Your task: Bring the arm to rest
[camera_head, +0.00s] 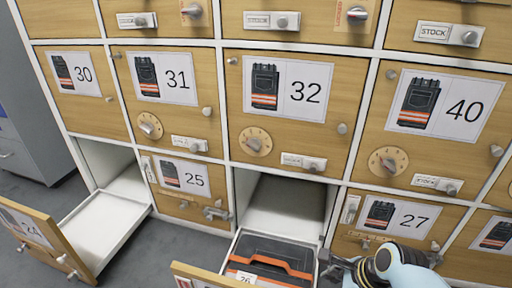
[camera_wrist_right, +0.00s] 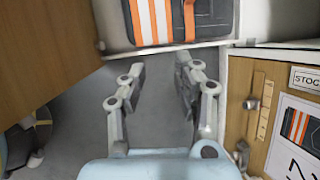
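My right arm comes in at the lower right of the head view. Its gripper (camera_head: 335,266) is beside the right side of the pulled-out drawer 26 (camera_head: 182,270), in front of locker 27 (camera_head: 385,222). In the right wrist view the gripper's fingers (camera_wrist_right: 160,68) are spread apart with nothing between them; grey floor shows behind them. My left gripper is in neither view.
Drawer 26 holds a dark item with orange bands (camera_head: 270,262). Drawer 24 (camera_head: 38,236) also stands pulled out, its white tray (camera_head: 100,228) empty. Closed lockers with knobs surround them, including 25 (camera_head: 184,178). A grey cabinet (camera_head: 30,130) stands at left.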

